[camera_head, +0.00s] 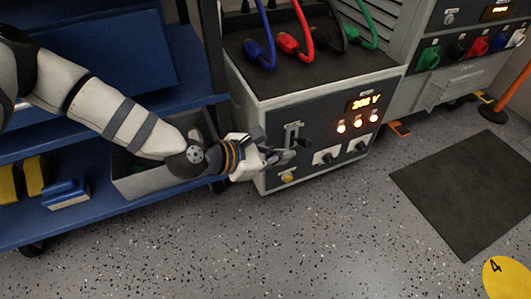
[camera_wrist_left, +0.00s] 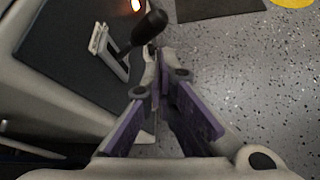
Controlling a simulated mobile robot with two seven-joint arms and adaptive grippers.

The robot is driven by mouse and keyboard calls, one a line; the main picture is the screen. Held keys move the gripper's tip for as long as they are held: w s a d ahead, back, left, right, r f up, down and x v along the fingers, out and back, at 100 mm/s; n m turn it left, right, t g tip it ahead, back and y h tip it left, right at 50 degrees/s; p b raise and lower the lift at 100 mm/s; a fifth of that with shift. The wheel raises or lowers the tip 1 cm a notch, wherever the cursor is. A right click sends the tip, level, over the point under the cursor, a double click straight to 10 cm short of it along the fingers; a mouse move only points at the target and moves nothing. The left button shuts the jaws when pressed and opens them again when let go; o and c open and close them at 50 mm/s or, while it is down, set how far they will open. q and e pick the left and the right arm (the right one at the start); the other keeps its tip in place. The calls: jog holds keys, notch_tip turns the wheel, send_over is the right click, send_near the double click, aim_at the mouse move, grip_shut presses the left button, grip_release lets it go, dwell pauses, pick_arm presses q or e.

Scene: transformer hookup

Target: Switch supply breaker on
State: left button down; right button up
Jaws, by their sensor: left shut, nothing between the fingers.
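The supply breaker is most likely the lever switch (camera_head: 293,133) on the dark front panel of the grey cabinet. It has a pale bracket and a black handle; in the left wrist view the black handle (camera_wrist_left: 149,25) sticks out from the panel beside the bracket (camera_wrist_left: 105,45). My left gripper (camera_head: 284,156) is shut and empty, just in front of the panel by the lever. In the left wrist view its closed fingertips (camera_wrist_left: 156,62) lie just below the handle's end; I cannot tell whether they touch it. My right gripper is not in view.
The panel has a lit voltage display (camera_head: 364,102), glowing lamps (camera_head: 357,124), black knobs and a yellow button (camera_head: 287,178). Coloured cables (camera_head: 290,43) plug in on top. A blue shelf (camera_head: 110,215) stands at left. Speckled floor and a dark mat (camera_head: 465,190) lie at right.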

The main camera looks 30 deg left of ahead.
pick_arm(q)
jog(key=v, duration=0.8)
jog(key=shift+s, duration=0.1)
